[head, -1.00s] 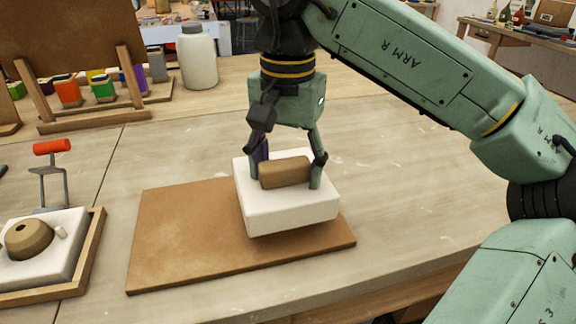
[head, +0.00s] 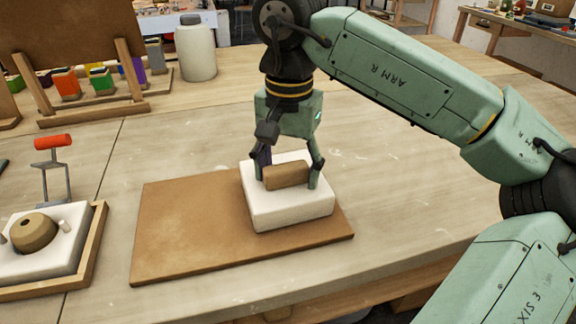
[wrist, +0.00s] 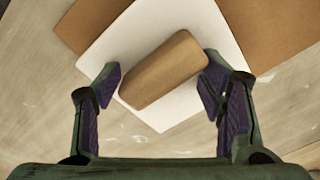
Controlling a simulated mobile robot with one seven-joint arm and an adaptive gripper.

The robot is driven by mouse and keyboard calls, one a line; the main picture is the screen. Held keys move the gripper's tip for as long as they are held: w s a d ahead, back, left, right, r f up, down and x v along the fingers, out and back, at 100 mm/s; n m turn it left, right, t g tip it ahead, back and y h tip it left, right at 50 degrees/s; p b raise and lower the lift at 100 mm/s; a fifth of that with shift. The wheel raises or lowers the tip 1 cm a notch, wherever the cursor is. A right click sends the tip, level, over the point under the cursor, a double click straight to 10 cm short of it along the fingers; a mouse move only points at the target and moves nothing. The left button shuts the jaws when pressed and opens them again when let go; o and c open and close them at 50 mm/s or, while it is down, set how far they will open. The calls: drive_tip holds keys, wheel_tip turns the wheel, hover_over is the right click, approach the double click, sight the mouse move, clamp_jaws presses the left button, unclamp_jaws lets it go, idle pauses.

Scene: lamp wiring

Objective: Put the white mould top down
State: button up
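The white mould top (head: 290,213) is a thick white block with a brown grip (head: 286,175) on its upper face. It is level over the right part of the brown board (head: 190,230) and appears to rest on it; a very thin gap cannot be ruled out. The wrist view shows the brown grip (wrist: 165,72) slanting between the fingers, with the white block (wrist: 160,30) beneath.
At the left, a white mould half (head: 72,222) with a brown dome sits in a wooden tray (head: 85,262). A red-handled tool (head: 52,143) stands behind it. A pale jar (head: 196,55) and a rack of coloured pots (head: 100,84) are farther back. The board's left half is clear.

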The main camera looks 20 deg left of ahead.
drive_tip(key=o, duration=0.5)
drive_tip(key=shift+c, duration=0.2)
wheel_tip(320, 180, up, 12)
drive_tip(key=shift+d+r, duration=0.15)
drive_tip(key=shift+s, duration=0.15)
